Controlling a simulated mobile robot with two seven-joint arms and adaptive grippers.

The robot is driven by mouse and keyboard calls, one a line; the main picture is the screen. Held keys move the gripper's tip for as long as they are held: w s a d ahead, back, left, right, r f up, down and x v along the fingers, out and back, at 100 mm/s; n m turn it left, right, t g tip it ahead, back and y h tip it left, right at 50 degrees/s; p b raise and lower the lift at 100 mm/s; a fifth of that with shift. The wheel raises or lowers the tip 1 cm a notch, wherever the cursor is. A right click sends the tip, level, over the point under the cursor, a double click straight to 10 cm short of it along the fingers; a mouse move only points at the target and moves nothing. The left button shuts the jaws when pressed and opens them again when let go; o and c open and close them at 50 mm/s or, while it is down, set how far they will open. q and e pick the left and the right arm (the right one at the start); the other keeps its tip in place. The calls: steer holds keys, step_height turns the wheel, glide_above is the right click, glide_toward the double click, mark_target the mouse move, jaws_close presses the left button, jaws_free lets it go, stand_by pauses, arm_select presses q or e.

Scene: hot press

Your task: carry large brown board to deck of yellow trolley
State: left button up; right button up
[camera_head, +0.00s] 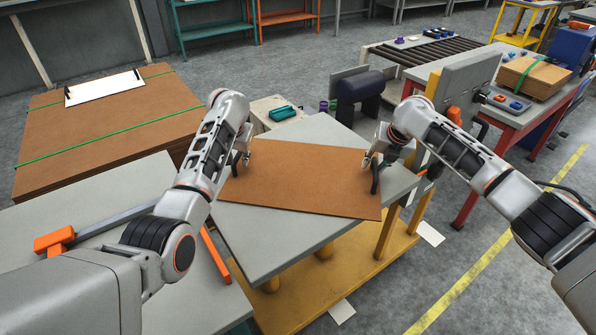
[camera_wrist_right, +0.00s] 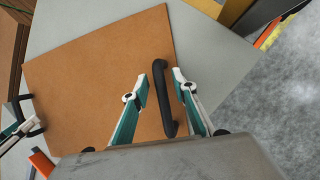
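The large brown board (camera_head: 300,180) lies flat, or very nearly so, over the grey deck (camera_head: 265,240) of the yellow trolley (camera_head: 290,305), turned at an angle to it. A black handle (camera_wrist_right: 161,85) stands at the board's right end. My right gripper (camera_head: 374,170) is at this handle; in the right wrist view its two fingers (camera_wrist_right: 160,92) are spread apart, one on each side of the handle. My left gripper (camera_head: 241,160) is at the board's left end, by another dark handle (camera_wrist_right: 28,112). Whether its fingers are closed is too small to tell.
A stack of brown boards (camera_head: 100,125) with green straps and a white sheet (camera_head: 104,87) stands at the left. A grey table (camera_head: 130,270) with orange parts is beside the trolley. A red-legged workbench (camera_head: 495,110) and roller conveyor (camera_head: 430,50) stand at the right.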

stand_by(0.5)
steer(key=shift+d+r, duration=0.1)
arm_select(q)
steer(key=v, duration=0.7)
steer(key=shift+r, duration=0.2)
arm_select(e)
steer(key=v, duration=1.1)
steer(key=shift+s+r, duration=0.15)
steer(key=shift+r, duration=0.25)
arm_select(q)
steer(key=shift+s, duration=0.15)
steer(key=shift+d, duration=0.1)
